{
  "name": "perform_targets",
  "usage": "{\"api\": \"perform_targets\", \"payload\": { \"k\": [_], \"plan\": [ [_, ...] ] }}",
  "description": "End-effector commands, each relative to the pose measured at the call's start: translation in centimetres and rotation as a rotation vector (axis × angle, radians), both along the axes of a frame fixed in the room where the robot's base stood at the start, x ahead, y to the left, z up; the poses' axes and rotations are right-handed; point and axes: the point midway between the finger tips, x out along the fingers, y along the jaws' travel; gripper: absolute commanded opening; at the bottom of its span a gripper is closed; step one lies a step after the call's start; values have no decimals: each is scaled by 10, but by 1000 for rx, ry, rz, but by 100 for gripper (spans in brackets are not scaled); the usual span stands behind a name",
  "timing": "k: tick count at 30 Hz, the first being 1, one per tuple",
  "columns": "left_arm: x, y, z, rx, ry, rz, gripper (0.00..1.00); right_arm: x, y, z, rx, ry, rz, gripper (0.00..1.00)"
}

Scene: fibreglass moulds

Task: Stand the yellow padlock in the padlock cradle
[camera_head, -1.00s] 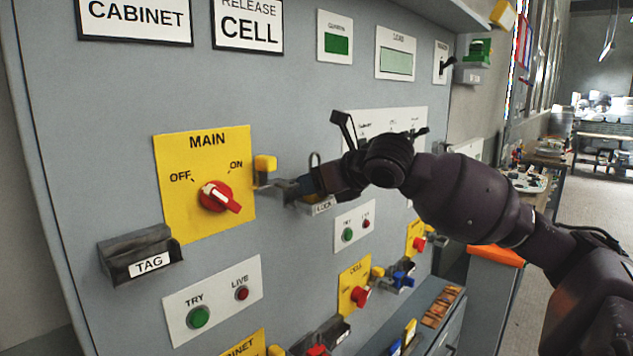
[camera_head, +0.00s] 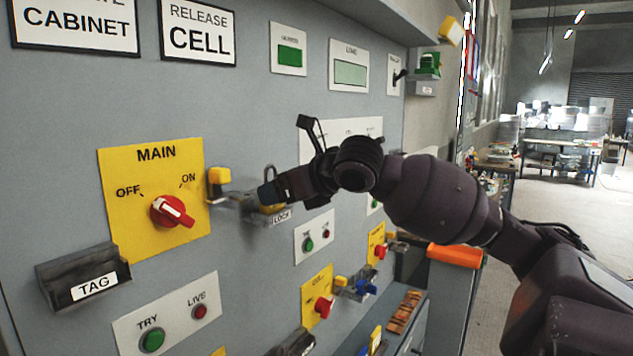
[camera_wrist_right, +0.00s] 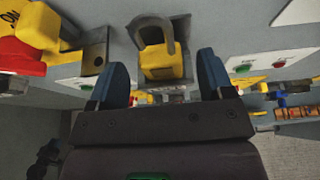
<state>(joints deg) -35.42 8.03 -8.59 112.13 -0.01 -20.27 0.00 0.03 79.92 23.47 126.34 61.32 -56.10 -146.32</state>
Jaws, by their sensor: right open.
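The yellow padlock (camera_wrist_right: 163,62) has a grey shackle and shows in the right wrist view just beyond my fingertips. In the head view a little of its yellow body (camera_head: 271,208) shows beneath my fingers, above the LOCK label. It appears upright, shackle up, at the padlock cradle (camera_head: 282,217); my gripper hides much of this, and how deep it sits I cannot tell. My right gripper (camera_head: 268,193) is open, as the right wrist view (camera_wrist_right: 163,75) shows, with its blue-tipped fingers apart on either side of the padlock's line. My left gripper is out of view.
Left of the cradle are a yellow block (camera_head: 218,178) on a grey bracket and the MAIN switch (camera_head: 172,211) with its red knob. The TAG holder (camera_head: 82,275) juts out lower left. Lower down are more switches and a shelf (camera_head: 403,312).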

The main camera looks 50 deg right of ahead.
Motion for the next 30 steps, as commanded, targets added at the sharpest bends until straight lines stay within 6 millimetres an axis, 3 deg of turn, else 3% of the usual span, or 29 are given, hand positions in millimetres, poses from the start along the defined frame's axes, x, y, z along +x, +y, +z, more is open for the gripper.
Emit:
{"api": "perform_targets", "payload": {
  "k": [18, 30],
  "plan": [
    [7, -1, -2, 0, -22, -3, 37, -68, -6, 28, 2, -1, 0, 74],
    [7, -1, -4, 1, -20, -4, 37, -84, -7, 35, 2, 0, 0, 74]
  ]
}}
